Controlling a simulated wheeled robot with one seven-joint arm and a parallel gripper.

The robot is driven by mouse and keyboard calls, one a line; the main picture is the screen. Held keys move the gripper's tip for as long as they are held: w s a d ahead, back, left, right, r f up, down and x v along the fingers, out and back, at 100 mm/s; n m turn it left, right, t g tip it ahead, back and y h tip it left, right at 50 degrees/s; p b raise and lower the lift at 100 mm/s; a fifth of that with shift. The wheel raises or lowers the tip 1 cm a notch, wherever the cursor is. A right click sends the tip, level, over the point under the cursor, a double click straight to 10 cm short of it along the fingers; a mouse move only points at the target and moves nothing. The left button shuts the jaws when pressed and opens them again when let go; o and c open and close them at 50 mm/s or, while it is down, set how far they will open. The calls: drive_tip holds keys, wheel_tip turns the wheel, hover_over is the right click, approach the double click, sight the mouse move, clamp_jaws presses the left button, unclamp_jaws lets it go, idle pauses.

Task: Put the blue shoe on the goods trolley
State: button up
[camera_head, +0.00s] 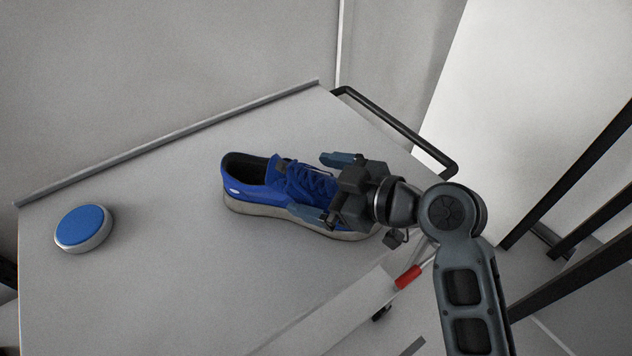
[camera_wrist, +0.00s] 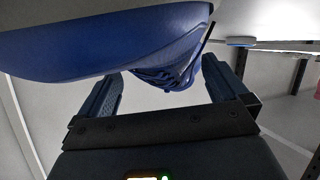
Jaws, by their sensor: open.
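The blue shoe (camera_head: 262,190) has a pale sole and appears to rest upright on a grey flat top (camera_head: 160,270), heel to the left and toe to the right. My gripper (camera_head: 316,187) is open over the laces and front of the shoe, one finger on each side of it in the picture. The gripper and wrist hide part of the toe. In the wrist view the shoe (camera_wrist: 110,45) fills the upper left, with its laces showing between the open fingers (camera_wrist: 160,88). I cannot tell whether a finger touches it. I cannot tell whether this top is the goods trolley.
A round white disc with a blue top (camera_head: 82,228) sits on the left of the grey top. A raised lip (camera_head: 180,135) runs along the back edge. A black bar handle (camera_head: 400,128) juts from the right end. Black posts (camera_head: 585,165) stand at the right.

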drive_tip(key=v, duration=1.1)
drive_tip(key=shift+b, duration=0.45)
drive_tip(key=shift+d, duration=0.15)
drive_tip(key=s+d+f+m+t+h, duration=0.4)
drive_tip(key=s+d+f+m+h, duration=0.3)
drive_tip(key=s+d+f+m, duration=0.35)
drive_tip(key=s+r+m+t+h, duration=0.1)
drive_tip(key=s+r+h, duration=0.1)
drive_tip(key=s, duration=0.8)
drive_tip(key=s+d+r+m+t+h, duration=0.1)
drive_tip(key=s+r, duration=0.4)
drive_tip(key=s, duration=0.5)
drive_tip(key=shift+s+m+t+h, duration=0.35)
drive_tip(key=shift+s+t+h, duration=0.05)
drive_tip(key=shift+h, duration=0.1)
drive_tip(key=shift+r, duration=0.1)
